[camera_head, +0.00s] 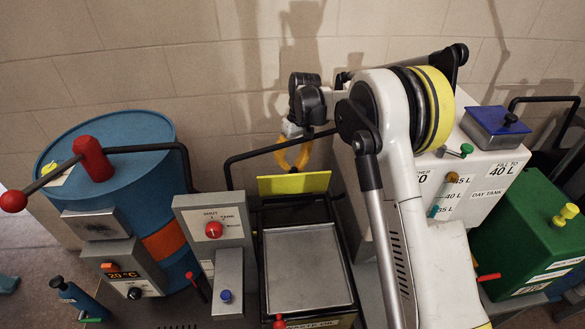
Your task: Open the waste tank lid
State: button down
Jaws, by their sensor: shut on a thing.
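The waste tank (351,286) is a black-rimmed box at the lower middle, with a label reading "WASTE OIL" at its front edge. A flat grey surface (305,265) shows inside its rim. A yellow panel (293,185), apparently the lid, stands steeply raised along the tank's back edge. My gripper (293,160), with orange-yellow fingers, is just behind the panel's top edge. It is shut, apparently on the lid, but the grasp point and fingertips are partly hidden behind the panel.
A black pipe (262,152) crosses close to my gripper. A blue drum (130,180) and a grey switch box (213,222) stand left. A white day tank (490,165) and a green tank (540,235) stand right. My white arm fills the middle right.

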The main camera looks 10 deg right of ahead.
jog(key=shift+d+f, duration=0.15)
jog(key=c, duration=1.2)
grip_release()
jog(key=shift+w+d, duration=0.1)
jog(key=shift+d, duration=0.05)
jog(key=shift+o, duration=0.2)
jog(key=v, duration=1.2)
